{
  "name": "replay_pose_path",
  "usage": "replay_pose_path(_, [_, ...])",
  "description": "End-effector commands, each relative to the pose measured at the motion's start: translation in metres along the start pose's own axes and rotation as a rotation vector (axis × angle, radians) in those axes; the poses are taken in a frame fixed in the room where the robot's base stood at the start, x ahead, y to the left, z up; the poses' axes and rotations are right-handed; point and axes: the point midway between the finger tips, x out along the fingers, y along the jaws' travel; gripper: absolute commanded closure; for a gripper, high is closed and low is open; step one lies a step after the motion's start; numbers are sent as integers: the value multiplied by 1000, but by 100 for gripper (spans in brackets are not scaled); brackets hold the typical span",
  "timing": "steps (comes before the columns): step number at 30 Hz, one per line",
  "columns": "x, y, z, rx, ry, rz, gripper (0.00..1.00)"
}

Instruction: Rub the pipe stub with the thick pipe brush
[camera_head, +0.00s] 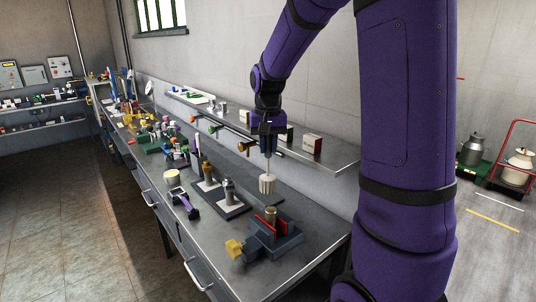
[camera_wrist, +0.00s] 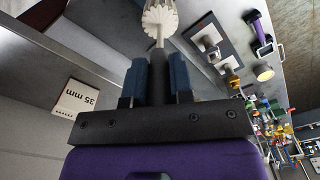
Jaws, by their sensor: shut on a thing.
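My gripper (camera_head: 268,145) points down over the bench and is shut on the handle of the thick pipe brush (camera_head: 267,184). The brush has pale, ribbed bristles and hangs with its head downward. In the wrist view the blue fingers of my gripper (camera_wrist: 158,82) close on the dark handle, and the pale brush head (camera_wrist: 160,18) reaches the top edge. The pipe stub (camera_head: 271,213), a short brownish cylinder, stands upright between the red jaws of a dark vise (camera_head: 285,240). The brush head is above and slightly behind the stub, apparently apart from it. The stub cannot be made out in the wrist view.
A wall shelf (camera_head: 340,155) runs close behind my gripper and carries a white-and-red box (camera_head: 312,143). Left of the vise are two upright tools on dark bases (camera_head: 235,208), a purple-handled tool (camera_head: 185,203) and a cream cup (camera_head: 172,178).

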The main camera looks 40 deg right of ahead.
Motion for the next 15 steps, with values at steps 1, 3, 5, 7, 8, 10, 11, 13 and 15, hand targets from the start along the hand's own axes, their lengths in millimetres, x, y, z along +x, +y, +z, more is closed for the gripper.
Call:
replay_pose_path(1, [-5,0,-1,-1,1,0,100])
replay_pose_path(3, [-11,0,-1,-1,2,-1,100])
replay_pose_path(5, [-15,0,-1,-1,1,0,100])
replay_pose_path(7, [-19,0,-1,-1,1,0,100])
replay_pose_path(8, [-19,0,-1,-2,1,0,100])
replay_pose_path(10, [-20,0,-1,-2,1,0,100])
replay_pose_path(11, [-20,0,-1,-2,0,0,100])
replay_pose_path(13, [-20,0,-1,-2,0,0,100])
replay_pose_path(15, [-20,0,-1,-1,0,0,100])
